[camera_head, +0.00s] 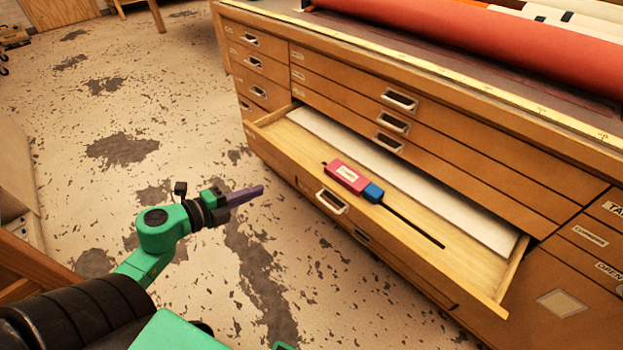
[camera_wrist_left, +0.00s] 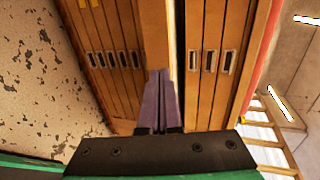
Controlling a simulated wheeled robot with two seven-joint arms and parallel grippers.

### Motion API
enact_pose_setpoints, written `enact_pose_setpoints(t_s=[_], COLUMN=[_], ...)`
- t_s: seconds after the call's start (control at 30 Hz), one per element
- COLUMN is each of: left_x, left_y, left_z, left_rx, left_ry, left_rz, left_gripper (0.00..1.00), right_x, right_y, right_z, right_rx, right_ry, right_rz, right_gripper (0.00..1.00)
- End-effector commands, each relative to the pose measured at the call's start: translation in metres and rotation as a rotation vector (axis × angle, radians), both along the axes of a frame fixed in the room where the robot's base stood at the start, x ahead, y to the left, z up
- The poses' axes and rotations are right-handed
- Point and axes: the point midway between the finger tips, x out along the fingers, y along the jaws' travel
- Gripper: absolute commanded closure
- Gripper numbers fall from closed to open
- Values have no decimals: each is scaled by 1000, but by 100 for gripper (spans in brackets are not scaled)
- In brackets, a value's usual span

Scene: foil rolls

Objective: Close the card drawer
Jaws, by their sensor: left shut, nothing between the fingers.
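The open wooden drawer (camera_head: 455,262) stands pulled out from the cabinet front in the head view. A white sheet (camera_head: 410,185) lies in it, and a pink and blue tool (camera_head: 348,177) with a dark rod rests across the drawer. Its front carries a metal handle (camera_head: 331,201). My left gripper (camera_head: 262,189) is shut and empty, with purple fingers, to the left of the drawer front and apart from it in the picture. In the left wrist view the shut fingers (camera_wrist_left: 159,75) point at the wooden cabinet. My right gripper is not in view.
The wide wooden cabinet (camera_head: 470,110) has other shut drawers with metal handles. A red roll (camera_head: 480,42) and paler rolls lie on its top. The speckled floor (camera_head: 120,110) to the left is mostly clear. A wooden ladder-like frame (camera_wrist_left: 272,120) shows in the left wrist view.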

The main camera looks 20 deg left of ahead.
Motion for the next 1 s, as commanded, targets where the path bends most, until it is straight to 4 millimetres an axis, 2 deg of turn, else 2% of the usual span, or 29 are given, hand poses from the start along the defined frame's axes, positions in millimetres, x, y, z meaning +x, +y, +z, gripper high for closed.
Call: enact_pose_setpoints(t_s=[0.17,0.5,0.6,0.77,1.0], left_x=[24,92,108,122,124], left_y=[-8,-34,-40,-46,-47], left_z=[-6,-28,-25,-27,-28], left_rx=[-2,-3,-4,-5,-6], left_ry=[-4,-5,-5,-1,0], left_rz=[3,8,8,9,9], left_gripper=[100,100,100,100,100], right_x=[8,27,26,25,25], right_y=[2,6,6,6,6], right_z=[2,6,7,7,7], right_rx=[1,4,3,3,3], right_ry=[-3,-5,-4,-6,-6], right_rz=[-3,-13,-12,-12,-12], right_gripper=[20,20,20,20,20])
